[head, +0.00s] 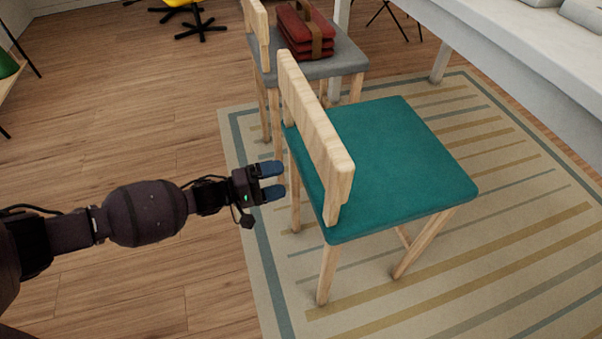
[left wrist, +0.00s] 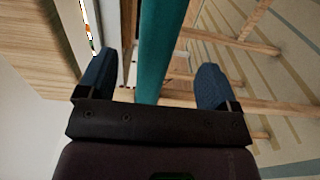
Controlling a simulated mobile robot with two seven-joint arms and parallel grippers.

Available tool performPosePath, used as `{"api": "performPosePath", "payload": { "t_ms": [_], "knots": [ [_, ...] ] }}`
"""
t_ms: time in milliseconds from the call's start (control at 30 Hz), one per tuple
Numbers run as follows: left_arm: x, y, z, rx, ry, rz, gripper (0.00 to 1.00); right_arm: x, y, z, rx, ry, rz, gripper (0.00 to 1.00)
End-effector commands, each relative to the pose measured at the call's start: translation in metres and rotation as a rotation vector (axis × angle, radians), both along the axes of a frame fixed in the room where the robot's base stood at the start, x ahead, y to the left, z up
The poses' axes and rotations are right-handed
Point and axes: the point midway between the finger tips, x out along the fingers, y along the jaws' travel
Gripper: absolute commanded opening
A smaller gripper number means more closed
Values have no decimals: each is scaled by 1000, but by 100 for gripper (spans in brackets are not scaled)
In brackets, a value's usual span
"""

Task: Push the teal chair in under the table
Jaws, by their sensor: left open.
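The teal chair (head: 395,160) stands on the striped rug, with a pale wooden frame and its backrest (head: 318,135) toward my left arm. The white table (head: 520,65) is at the upper right, and the chair's seat is apart from it. My left gripper (head: 275,182) is open and empty, just left of the chair's back legs, below the backrest. In the left wrist view the teal seat edge (left wrist: 158,45) shows between the two blue fingertips (left wrist: 153,85). I cannot tell whether they touch the chair. My right gripper is not in view.
A grey chair (head: 335,66) with a dark red bag (head: 303,32) on it stands just behind the teal chair. A yellow swivel chair (head: 185,8) is at the back. The wooden floor (head: 150,120) at left is clear.

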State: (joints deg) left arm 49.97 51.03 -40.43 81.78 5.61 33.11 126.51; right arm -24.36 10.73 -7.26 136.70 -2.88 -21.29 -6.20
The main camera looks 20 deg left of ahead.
Motion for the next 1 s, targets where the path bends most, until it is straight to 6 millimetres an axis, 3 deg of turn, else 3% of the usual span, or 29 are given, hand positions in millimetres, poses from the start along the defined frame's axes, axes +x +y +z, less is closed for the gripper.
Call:
{"api": "performPosePath", "payload": {
  "t_ms": [100, 333, 800, 867, 1000],
  "knots": [
    [14, -21, -1, -1, 0, -1, 85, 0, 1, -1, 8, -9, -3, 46],
    [33, -50, -2, 1, 1, 0, 85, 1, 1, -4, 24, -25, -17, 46],
    [42, -61, 0, 1, 0, 1, 85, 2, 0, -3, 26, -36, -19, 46],
    [42, -61, 0, 1, 0, 1, 79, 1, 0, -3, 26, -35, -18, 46],
    [41, -61, 0, 1, 0, 1, 58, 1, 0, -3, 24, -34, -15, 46]
  ]
}}
